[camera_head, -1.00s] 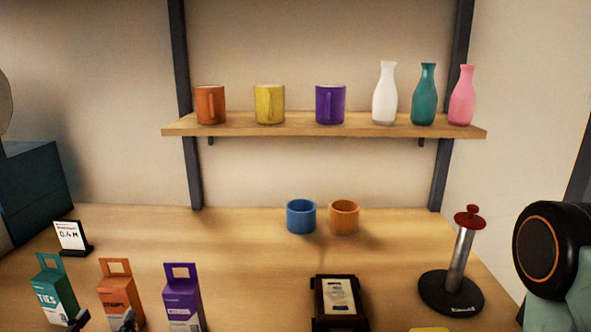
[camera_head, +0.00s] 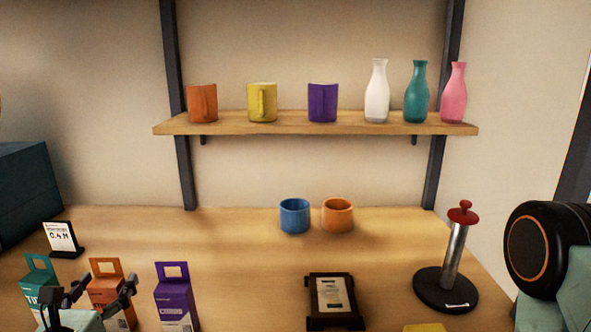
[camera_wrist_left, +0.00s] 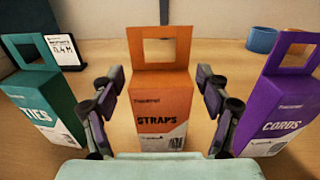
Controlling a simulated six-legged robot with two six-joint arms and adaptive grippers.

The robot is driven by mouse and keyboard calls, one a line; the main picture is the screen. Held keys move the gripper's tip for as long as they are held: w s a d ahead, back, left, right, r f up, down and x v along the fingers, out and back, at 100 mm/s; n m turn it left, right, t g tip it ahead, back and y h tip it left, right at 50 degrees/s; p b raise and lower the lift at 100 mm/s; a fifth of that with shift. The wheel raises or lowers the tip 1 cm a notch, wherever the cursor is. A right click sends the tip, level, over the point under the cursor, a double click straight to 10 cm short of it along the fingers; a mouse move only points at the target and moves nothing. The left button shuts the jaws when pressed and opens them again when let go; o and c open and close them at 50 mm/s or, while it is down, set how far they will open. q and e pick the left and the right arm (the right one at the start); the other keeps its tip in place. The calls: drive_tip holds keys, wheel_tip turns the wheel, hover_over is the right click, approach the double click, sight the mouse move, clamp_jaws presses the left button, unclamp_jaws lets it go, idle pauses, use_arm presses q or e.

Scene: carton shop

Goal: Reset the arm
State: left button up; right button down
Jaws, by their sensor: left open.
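My left gripper (camera_head: 92,295) is open at the lower left of the head view, in front of the cartons. In the left wrist view its two fingers (camera_wrist_left: 160,112) stand apart, with the orange STRAPS carton (camera_wrist_left: 161,100) upright between and beyond them. I cannot tell whether they touch it. The teal TIES carton (camera_wrist_left: 42,95) stands to its left and the purple CORDS carton (camera_wrist_left: 280,105) to its right. A black part of my right arm (camera_head: 540,245) shows at the right edge of the head view; the right gripper is out of view.
A small sign (camera_head: 62,237) stands behind the cartons. Blue (camera_head: 294,216) and orange (camera_head: 337,216) cups stand at the table's back. A dark framed tray (camera_head: 312,300) and a red-topped post (camera_head: 453,255) are on the right. The shelf (camera_head: 340,125) holds mugs and bottles.

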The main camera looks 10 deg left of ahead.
use_arm(q)
drive_tip(key=shift+r, duration=0.25)
idle(0.3)
